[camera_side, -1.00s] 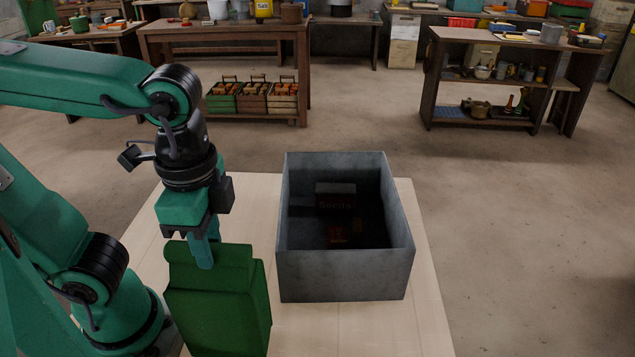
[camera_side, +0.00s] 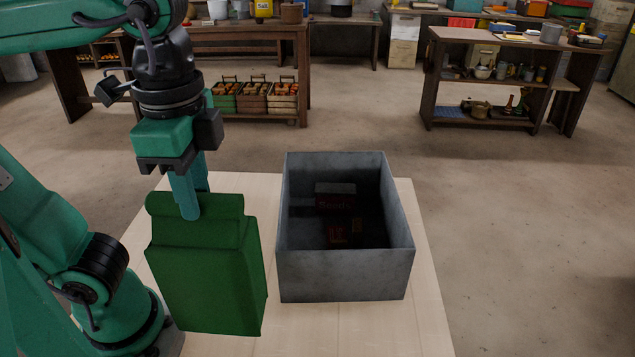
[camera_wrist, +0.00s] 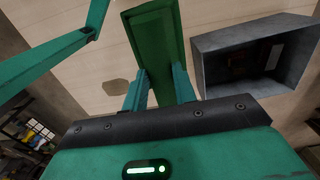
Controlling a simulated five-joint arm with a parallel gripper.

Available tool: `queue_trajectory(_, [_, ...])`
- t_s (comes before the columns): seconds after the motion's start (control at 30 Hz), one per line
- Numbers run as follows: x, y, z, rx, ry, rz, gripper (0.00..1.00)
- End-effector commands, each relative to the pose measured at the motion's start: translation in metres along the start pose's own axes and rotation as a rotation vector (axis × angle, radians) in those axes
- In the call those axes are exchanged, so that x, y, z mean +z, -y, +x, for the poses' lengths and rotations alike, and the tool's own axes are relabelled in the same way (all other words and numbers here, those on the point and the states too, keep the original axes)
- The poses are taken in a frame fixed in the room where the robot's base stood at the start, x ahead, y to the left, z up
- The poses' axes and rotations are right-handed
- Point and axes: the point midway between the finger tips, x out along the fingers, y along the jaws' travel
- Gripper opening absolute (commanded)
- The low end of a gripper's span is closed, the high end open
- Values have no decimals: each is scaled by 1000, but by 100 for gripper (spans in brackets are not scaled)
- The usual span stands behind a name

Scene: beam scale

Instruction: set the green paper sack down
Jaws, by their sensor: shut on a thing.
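The green paper sack (camera_side: 205,270) hangs upright below my gripper (camera_side: 188,200), to the left of the grey box. My gripper is shut on the sack's top edge, with a finger on its near face. The sack looks raised above the table, though its exact height is hard to tell. In the wrist view the sack (camera_wrist: 155,45) shows between the two fingers (camera_wrist: 155,92).
An open grey box (camera_side: 345,275) stands on the pale wooden table (camera_side: 400,325), right of the sack. Dark red packages (camera_side: 337,200) lie inside it. In the wrist view the box (camera_wrist: 225,75) is at the right. Workbenches and shelves stand farther back.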

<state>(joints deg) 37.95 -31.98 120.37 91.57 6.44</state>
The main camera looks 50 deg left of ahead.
Motion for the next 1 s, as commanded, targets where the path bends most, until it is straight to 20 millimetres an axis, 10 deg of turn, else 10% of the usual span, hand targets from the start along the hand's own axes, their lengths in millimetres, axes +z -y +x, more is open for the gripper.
queue_trajectory(1.0, [-17,8,-17,-1,-6,-9,0])
